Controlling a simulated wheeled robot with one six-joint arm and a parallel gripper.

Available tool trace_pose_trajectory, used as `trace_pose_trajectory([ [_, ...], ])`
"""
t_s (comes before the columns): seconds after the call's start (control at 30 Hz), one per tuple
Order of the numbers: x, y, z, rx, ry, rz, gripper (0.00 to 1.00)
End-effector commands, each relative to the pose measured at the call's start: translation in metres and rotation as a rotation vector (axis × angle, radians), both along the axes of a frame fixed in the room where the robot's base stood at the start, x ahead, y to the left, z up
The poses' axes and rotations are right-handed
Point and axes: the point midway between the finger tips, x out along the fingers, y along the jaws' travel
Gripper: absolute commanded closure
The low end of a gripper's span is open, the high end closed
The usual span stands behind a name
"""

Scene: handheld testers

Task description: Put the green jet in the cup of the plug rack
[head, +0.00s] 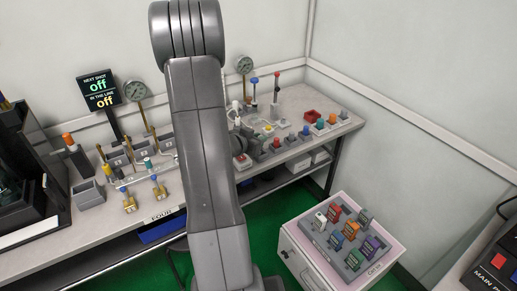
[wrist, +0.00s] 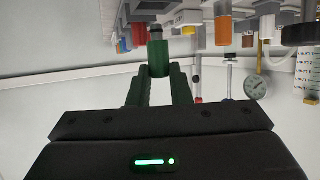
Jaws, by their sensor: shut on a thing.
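My gripper (wrist: 158,85) is shut on the green jet (wrist: 158,55), a small green cylinder with a dark and grey tip. The jet sits between the fingertips in the wrist view, which shows the room upside down. A row of coloured plugs on small grey blocks (head: 291,139) stands along the right part of the bench. I cannot tell for sure which holder is the plug rack, and its cup is not clear.
The bench (head: 110,221) also carries valves, gauges (head: 135,91) and a grey open box (head: 88,192) at left. An orange cylinder (wrist: 222,30) hangs near the jet in the wrist view. A low cabinet (head: 316,263) with coloured blocks stands at front right.

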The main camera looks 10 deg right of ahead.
Motion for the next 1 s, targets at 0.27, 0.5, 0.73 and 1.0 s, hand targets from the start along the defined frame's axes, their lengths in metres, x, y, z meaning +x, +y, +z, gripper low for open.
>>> trace_pose_trajectory([
  [0.27, 0.000, 0.000, -0.035, 0.000, 0.003, 0.001, 1.00],
  [0.5, 0.000, 0.000, -0.034, 0.000, 0.000, 0.000, 1.00],
  [0.73, 0.000, 0.000, -0.037, 0.000, 0.001, 0.000, 0.60],
  [1.0, 0.000, 0.000, -0.036, 0.000, 0.001, 0.000, 0.60],
])
